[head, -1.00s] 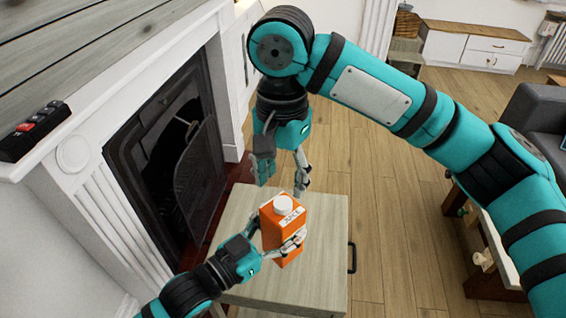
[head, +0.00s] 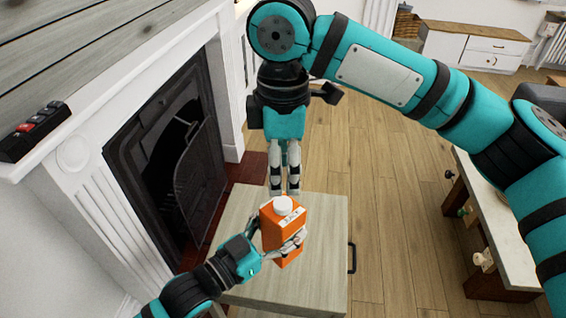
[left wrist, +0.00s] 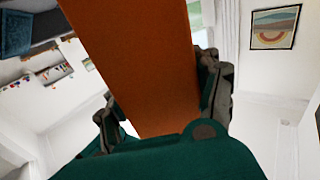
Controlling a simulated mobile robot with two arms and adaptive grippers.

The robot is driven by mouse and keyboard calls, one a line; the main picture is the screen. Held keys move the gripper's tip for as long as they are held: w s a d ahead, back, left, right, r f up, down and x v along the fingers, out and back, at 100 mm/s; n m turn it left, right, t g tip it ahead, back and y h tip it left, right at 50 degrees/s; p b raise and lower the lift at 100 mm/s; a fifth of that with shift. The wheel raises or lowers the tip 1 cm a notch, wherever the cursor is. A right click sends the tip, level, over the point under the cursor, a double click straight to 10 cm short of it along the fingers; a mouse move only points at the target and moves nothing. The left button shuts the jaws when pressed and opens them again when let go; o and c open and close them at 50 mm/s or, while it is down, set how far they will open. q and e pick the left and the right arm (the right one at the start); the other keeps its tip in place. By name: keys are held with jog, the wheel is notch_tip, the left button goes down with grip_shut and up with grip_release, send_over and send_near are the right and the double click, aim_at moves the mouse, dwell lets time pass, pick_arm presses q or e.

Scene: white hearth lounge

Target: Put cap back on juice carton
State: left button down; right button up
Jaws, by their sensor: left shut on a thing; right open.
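The orange juice carton (head: 272,235) stands upright over the small wooden table, gripped across its sides by my left gripper (head: 276,237). Whether its base touches the tabletop is hard to tell. In the left wrist view the carton (left wrist: 140,65) fills the middle between the left fingers (left wrist: 160,105). A white cap (head: 283,206) sits on top of the carton; how tightly it is seated cannot be told. My right gripper (head: 284,184) is open and empty, pointing down just behind and above the cap, apart from it.
The small table (head: 235,275) has bare top around the carton and a dark handle at its right. A white fireplace with a black grate (head: 195,180) stands close on the left. A white bench (head: 500,235) is at right. Wooden floor between is clear.

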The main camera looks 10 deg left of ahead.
aim_at(283, 203)
jog(key=n, duration=0.6)
jog(key=shift+r, duration=0.25)
jog(key=shift+f, duration=4)
jog(key=shift+c, duration=0.3)
grip_shut()
jog(key=m, duration=0.3)
jog(key=shift+m, duration=0.4)
jog(key=m, duration=1.1)
jog(key=shift+o, duration=1.1)
grip_release()
